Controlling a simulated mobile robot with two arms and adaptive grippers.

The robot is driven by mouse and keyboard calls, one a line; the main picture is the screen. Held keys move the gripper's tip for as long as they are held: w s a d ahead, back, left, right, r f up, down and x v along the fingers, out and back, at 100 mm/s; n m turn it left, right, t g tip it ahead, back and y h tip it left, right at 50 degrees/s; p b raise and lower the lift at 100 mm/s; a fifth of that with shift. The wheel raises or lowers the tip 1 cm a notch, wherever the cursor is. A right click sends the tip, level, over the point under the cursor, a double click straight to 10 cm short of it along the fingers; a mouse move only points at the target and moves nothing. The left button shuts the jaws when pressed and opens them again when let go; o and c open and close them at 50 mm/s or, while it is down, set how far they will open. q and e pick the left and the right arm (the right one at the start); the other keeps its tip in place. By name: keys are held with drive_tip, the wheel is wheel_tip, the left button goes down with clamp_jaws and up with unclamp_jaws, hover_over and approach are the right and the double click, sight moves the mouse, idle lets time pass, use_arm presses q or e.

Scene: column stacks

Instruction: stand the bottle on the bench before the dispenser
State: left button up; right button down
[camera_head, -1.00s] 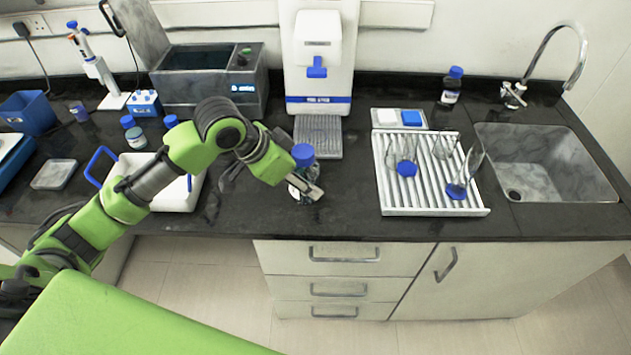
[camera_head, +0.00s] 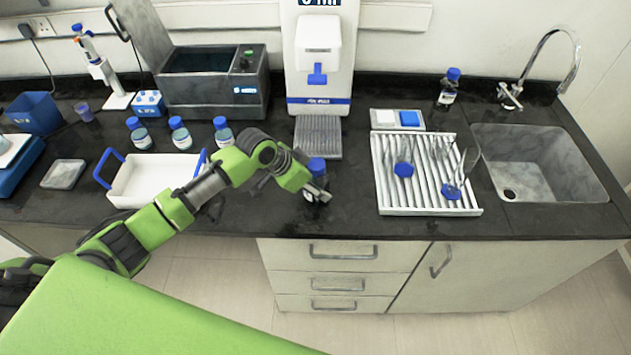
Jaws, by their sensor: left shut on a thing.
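The bottle (camera_head: 317,167) has a blue cap and stands upright in my left gripper (camera_head: 318,194), which is shut on it. Most of its body is hidden by the gripper. It is at the black bench (camera_head: 350,215), in front of the dispenser (camera_head: 318,60) and a little nearer the bench's front edge than the dispenser's grey ribbed drip tray (camera_head: 318,138). I cannot tell whether its base touches the bench. The dispenser is white with a blue lever and a blue band. My right gripper is not in view.
A white draining rack (camera_head: 388,205) with glassware is to the right, then the sink (camera_head: 535,165). A white tray with blue handles (camera_head: 150,180) and several blue-capped bottles (camera_head: 180,135) are to the left. The bench between the drip tray and rack is clear.

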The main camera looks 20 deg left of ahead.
use_arm(q)
drive_tip(key=shift+f, duration=0.1)
drive_tip(key=o, duration=1.6)
drive_tip(key=shift+f, duration=0.1)
drive_tip(key=shift+r, duration=0.35)
drive_tip(key=b+v, duration=0.2)
drive_tip(key=v, duration=0.9)
drive_tip(key=shift+s+r, duration=0.2)
drive_tip(key=shift+r, duration=0.15)
drive_tip(key=shift+a, duration=0.1)
